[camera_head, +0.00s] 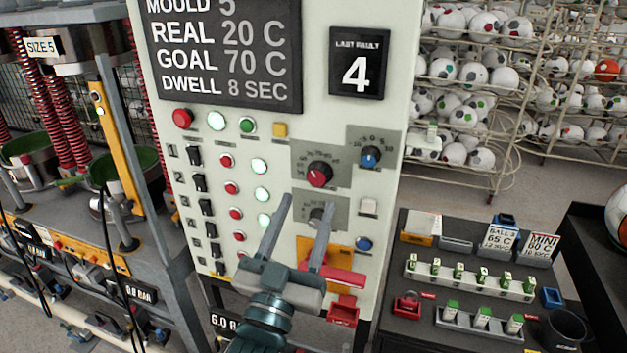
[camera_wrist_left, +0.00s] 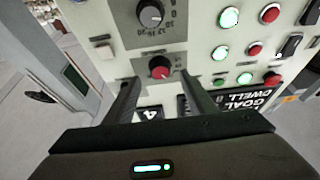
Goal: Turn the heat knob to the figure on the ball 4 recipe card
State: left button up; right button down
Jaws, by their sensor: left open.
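The control panel (camera_head: 225,130) has a red-faced knob (camera_head: 320,174) on a grey scale plate, likely the heat knob; it also shows in the left wrist view (camera_wrist_left: 160,70). The panel display (camera_head: 225,52) reads REAL 20 C, GOAL 70 C, DWELL 8 SEC. My left gripper (camera_head: 303,212) is open and empty, below the red knob in the head view. In the left wrist view its fingers (camera_wrist_left: 160,90) point at the red knob, which appears between their tips. Two cards (camera_head: 497,238) stand at the right, reading about 65 C and MINI 60 C; the first card's ball number is hard to read.
A blue knob (camera_head: 370,156) sits up and right of the red one. A grey knob (camera_head: 322,213) lies below, partly behind my fingers. Switches and lit buttons (camera_head: 262,194) line the panel's left side. A dark table (camera_head: 470,340) with small blocks stands at the right.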

aim_at(316, 181)
pick_arm(q)
jog(key=p+x, duration=0.1)
jog(key=x, duration=0.3)
jog(key=shift+r, duration=0.15)
jog(key=shift+w+d+r+p, duration=0.1)
jog(key=shift+w+d+p, duration=0.1)
jog(key=shift+w+p, duration=0.25)
jog(key=shift+w, duration=0.1)
jog(key=c, duration=1)
jog(key=shift+c, duration=0.2)
